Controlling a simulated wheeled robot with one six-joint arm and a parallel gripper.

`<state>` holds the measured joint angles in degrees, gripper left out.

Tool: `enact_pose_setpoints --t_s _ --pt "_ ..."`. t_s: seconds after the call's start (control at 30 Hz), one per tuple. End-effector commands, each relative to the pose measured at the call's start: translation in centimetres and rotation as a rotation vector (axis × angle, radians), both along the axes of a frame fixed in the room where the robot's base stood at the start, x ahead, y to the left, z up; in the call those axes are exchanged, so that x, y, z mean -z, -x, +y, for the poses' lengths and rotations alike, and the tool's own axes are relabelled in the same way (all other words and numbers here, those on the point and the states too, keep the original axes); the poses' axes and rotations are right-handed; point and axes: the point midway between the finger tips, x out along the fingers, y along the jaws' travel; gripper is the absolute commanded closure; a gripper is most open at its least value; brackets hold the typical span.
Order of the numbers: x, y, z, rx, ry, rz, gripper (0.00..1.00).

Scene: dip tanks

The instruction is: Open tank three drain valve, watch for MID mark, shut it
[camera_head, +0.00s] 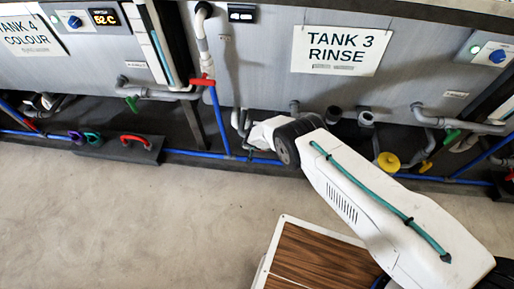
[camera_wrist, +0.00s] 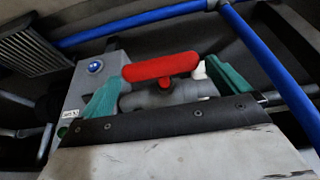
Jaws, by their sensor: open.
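The tank three front (camera_head: 262,75) carries a "TANK 3 RINSE" sign (camera_head: 340,50). In the wrist view, my gripper (camera_wrist: 166,88) is open, with one teal finger on each side of a grey valve body. A red handle (camera_wrist: 160,67) lies across the top of that valve, roughly level and slightly tilted. I cannot tell whether the fingers touch it. In the head view, my arm reaches under tank three and hides the fingertips and this valve. No MID mark is readable in either view.
A red-handled valve (camera_head: 203,82) sits on the upright pipe left of tank three. A yellow round handle (camera_head: 388,161) and green handle (camera_head: 452,136) are to the right. A dark board with handles (camera_head: 118,148) lies at left. Blue pipes (camera_wrist: 140,22) run nearby.

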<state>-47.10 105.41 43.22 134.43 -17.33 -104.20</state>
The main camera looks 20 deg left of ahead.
Motion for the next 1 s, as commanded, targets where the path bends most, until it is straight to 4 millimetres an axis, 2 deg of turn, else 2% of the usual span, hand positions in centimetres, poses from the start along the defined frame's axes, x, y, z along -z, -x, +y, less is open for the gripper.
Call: enact_pose_setpoints --t_s 0.4,0.43,0.53,1.0 --pt "0.57 -0.25 0.03 -0.001 0.0 0.001 0.0" --pt "0.57 -0.24 0.04 -0.001 0.0 0.001 0.06" --pt "0.56 -0.23 0.03 -0.001 0.0 0.001 0.32" --pt "0.65 -0.32 -0.19 -0.001 -0.06 0.015 0.32"
